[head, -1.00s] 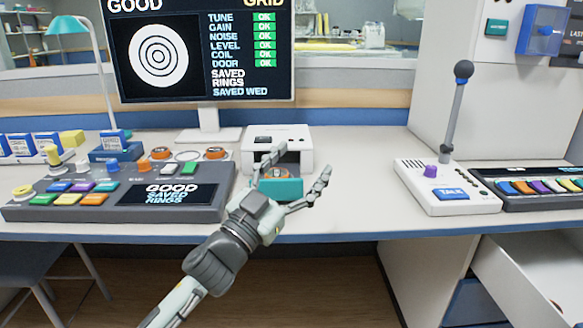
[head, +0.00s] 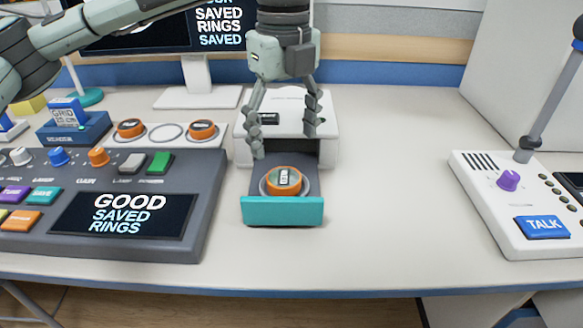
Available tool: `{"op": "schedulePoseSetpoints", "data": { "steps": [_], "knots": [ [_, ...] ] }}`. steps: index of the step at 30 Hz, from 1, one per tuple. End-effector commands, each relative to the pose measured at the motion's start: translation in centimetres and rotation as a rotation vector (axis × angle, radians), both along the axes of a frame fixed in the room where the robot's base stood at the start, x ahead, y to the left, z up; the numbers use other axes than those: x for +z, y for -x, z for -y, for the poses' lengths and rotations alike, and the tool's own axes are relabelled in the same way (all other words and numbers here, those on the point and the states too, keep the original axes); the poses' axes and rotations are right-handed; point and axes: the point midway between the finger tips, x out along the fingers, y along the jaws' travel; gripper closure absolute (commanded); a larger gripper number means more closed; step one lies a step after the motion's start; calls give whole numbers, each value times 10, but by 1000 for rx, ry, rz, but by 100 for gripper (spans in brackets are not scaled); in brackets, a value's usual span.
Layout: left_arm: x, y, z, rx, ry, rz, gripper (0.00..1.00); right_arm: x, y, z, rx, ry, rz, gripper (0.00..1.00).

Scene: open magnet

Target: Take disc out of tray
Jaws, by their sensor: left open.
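The orange disc (head: 284,182) with a dark and white label lies flat in a round silver seat in the pulled-out tray (head: 283,212). The tray has a grey bed and a teal front, and it sticks out of the white box-shaped device (head: 244,150). My left gripper (head: 284,143) points down from above, over the device's front and the rear of the tray. Its fingers are spread wide apart and empty, behind and above the disc. My right gripper is not in view.
A grey console (head: 192,165) with coloured buttons and a screen stands left of the tray. Two more orange discs (head: 202,129) sit on a white holder behind it. A white microphone base (head: 500,215) stands at right. The table between is clear.

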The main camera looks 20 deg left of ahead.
Motion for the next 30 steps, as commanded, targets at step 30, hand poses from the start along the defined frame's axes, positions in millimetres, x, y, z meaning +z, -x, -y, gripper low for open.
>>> {"op": "schedulePoseSetpoints", "data": {
  "steps": [30],
  "knots": [
    [-72,6,1,-6,6,-4,50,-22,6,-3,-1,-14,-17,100]
  ]
}}
